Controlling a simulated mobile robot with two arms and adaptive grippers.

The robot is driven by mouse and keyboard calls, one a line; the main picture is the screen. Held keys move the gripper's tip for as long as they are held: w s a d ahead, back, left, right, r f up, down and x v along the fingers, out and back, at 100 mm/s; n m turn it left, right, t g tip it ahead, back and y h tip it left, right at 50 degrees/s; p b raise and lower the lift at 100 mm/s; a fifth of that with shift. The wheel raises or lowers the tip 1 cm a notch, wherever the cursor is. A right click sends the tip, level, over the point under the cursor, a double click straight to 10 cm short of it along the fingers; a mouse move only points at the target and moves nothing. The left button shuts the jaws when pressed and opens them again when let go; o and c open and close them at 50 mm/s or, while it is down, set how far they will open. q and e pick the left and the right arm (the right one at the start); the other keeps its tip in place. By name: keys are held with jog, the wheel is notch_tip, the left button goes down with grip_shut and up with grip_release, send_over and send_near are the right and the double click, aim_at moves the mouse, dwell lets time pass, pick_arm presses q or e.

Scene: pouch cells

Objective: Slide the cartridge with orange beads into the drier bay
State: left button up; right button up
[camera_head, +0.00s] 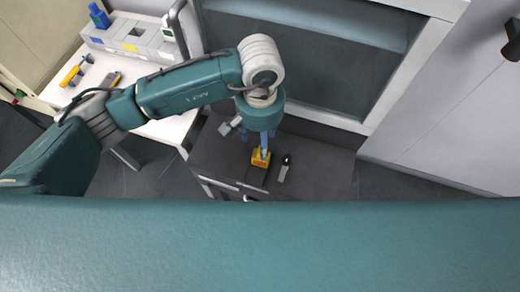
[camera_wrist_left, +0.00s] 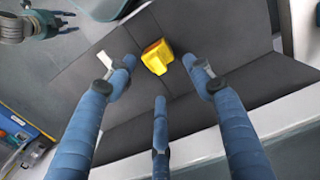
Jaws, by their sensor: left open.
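My left gripper (camera_head: 261,141) points down over a dark grey surface (camera_head: 320,172) in the head view. A small yellow block (camera_head: 261,158) lies close to the fingertips and is partly covered by a finger in the head view. I cannot make out the drier bay.
At the upper left, a white table (camera_head: 152,125) holds a grey-white device (camera_head: 124,44), a blue bottle (camera_head: 99,15) and a yellow-handled tool (camera_head: 72,74). A glazed enclosure (camera_head: 310,60) stands behind the dark surface.

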pick_arm(q)
jog(key=shift+r+b, duration=0.3)
jog(key=shift+r, duration=1.25)
jog(key=shift+s, duration=0.1)
